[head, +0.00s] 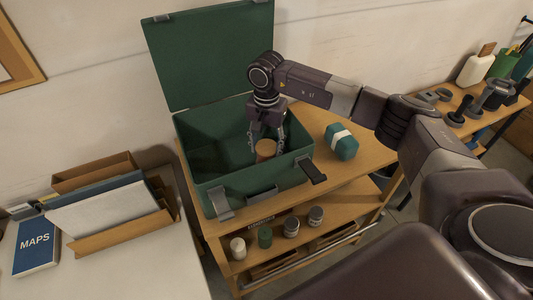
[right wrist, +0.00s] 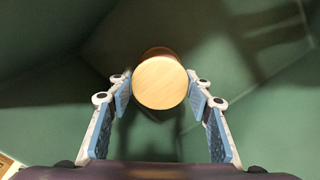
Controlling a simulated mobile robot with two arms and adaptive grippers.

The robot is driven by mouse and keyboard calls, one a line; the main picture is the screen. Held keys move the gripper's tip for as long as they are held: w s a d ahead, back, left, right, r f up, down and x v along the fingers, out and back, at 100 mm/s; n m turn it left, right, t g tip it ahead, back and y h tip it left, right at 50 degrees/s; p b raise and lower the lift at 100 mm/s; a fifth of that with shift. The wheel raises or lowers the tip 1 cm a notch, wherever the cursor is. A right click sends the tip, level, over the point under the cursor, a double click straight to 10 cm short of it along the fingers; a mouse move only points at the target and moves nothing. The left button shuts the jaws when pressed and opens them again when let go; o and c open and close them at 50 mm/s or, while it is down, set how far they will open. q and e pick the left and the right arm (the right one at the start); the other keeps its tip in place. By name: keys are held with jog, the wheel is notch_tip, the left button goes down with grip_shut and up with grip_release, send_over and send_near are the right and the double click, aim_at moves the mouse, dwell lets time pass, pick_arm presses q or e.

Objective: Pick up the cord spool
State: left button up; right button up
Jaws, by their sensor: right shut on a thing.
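The cord spool (head: 265,149) looks like a short brown cylinder with a pale wooden end, inside the open green case. My right gripper (head: 268,139) reaches down into the case from above, with its fingers on either side of the spool. In the right wrist view the spool's round pale end (right wrist: 160,83) sits between the blue finger pads of the right gripper (right wrist: 160,90), which is shut on it. Whether the spool touches the case floor cannot be told. My left gripper is out of view.
The green case (head: 201,178) has walls around the gripper and its lid (head: 208,55) stands open behind. A green box with a white band (head: 346,151) sits to its right on the wooden cart. Several small containers (head: 264,237) stand on the shelf below. Folders and a MAPS book (head: 36,247) lie left.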

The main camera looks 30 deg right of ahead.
aim_at(266, 146)
jog(key=shift+w+r+b, duration=0.1)
jog(key=shift+r+b, duration=0.2)
jog(key=shift+r, duration=0.3)
notch_tip(266, 146, up, 19)
jog(key=b, duration=0.4)
jog(key=shift+s+f, duration=0.15)
jog(key=shift+s, duration=0.05)
